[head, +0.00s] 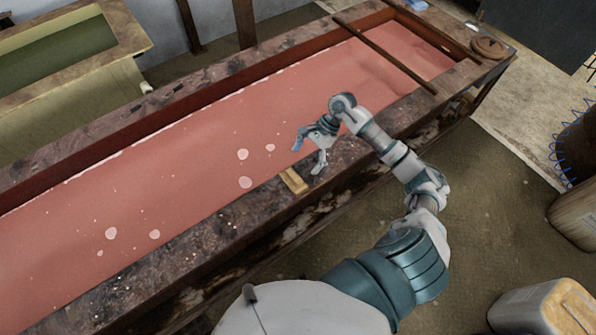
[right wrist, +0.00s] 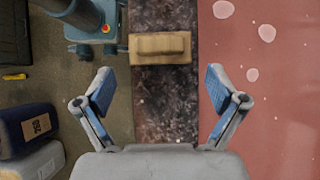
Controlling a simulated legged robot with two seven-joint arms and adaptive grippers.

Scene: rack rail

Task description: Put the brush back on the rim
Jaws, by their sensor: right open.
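The brush (head: 293,181), a tan wooden block with a raised middle, lies crosswise on the dark stained rim (head: 222,222) of the long vat. In the right wrist view the brush (right wrist: 160,47) spans most of the width of the rim (right wrist: 165,103). My right gripper (head: 309,154) is above the rim beside the brush, with its jaws wide open and empty. In the right wrist view its fingers (right wrist: 157,84) stand apart on either side of the rim, and the brush is clear of them. My left gripper is not in view.
The vat holds red liquid (head: 190,165) with pale floating spots. A wooden stick (head: 385,53) lies across its far end, near a round brown lid (head: 489,46). Containers (head: 545,308) stand on the floor at right. The rim around the brush is otherwise clear.

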